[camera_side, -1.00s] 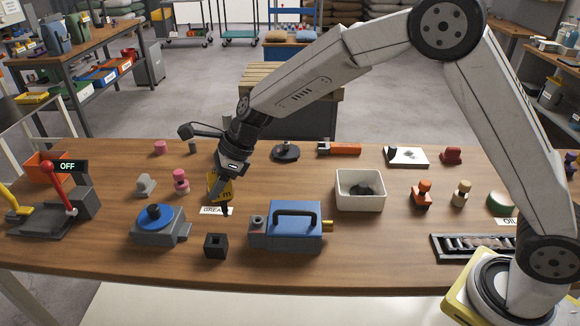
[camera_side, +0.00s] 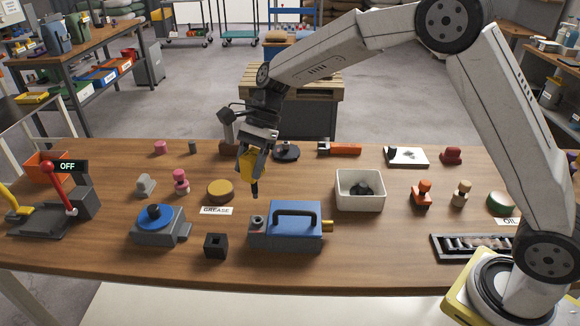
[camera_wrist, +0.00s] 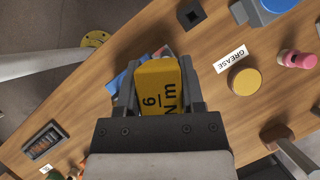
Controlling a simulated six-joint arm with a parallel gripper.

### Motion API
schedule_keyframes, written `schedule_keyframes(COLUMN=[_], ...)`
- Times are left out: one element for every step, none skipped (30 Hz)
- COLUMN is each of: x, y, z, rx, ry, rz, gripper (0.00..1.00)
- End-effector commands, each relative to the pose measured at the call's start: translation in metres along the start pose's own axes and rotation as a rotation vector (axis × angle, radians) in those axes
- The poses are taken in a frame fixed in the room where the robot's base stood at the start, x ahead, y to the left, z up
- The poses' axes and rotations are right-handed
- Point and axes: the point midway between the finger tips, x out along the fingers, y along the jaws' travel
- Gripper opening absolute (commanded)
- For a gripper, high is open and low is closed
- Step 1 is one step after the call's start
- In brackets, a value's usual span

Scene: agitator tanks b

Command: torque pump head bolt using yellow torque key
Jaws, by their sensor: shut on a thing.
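My gripper (camera_side: 252,165) is shut on the yellow torque key (camera_side: 248,166), holding it above the table with its dark tip pointing down. In the wrist view the key (camera_wrist: 160,88) shows a "6 Nm" label between the two fingers of my gripper (camera_wrist: 161,82). The blue pump (camera_side: 288,225) with a dark handle and a grey bolt head (camera_side: 257,221) at its left end stands just below and to the right of the key tip. The tip appears apart from the bolt. In the wrist view the pump is mostly hidden behind the key.
A black square socket block (camera_side: 216,246) and a blue-topped grey unit (camera_side: 158,225) stand left of the pump. A yellow disc (camera_side: 220,190) lies behind the GREASE label (camera_side: 216,211). A white bin (camera_side: 360,191) stands to the right.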

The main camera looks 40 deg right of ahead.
Motion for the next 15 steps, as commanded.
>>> schedule_keyframes(x=[-0.0004, -0.0004, -0.0003, -0.0003, -0.0004, 0.0, 0.0003, 0.0007, 0.0014, 0.002, 0.0027, 0.0038, 0.0048, 0.0058, 0.0074], y=[-0.0003, -0.0003, -0.0003, -0.0003, -0.0003, -0.0003, -0.0003, -0.0003, -0.0003, -0.0003, -0.0003, -0.0003, -0.0003, -0.0003, -0.0003], z=[0.0004, 0.0004, 0.0004, 0.0004, 0.0005, 0.0003, 0.0001, -0.0001, -0.0005, -0.0009, -0.0013, -0.002, -0.0026, -0.0033, -0.0043], rx=[0.0, 0.0, 0.0, 0.001, 0.001, 0.001, 0.001, 0.001, 0.002, 0.002, 0.002, 0.002, 0.002, 0.002, 0.002], ry=[0.0, 0.0, 0.0, -0.001, -0.002, -0.002, -0.002, -0.002, -0.002, -0.002, -0.002, -0.002, -0.002, -0.002, -0.002], rz=[-0.001, -0.001, -0.001, -0.001, -0.001, -0.001, -0.001, -0.001, -0.001, -0.001, -0.001, -0.001, 0.0, 0.0, 0.0], gripper=[0.0, 0.0, 0.0, 0.0, 0.0, 0.0, 0.0, 0.0, 0.0, 0.0, 0.0, 0.0, 0.0, 0.0, 0.0])
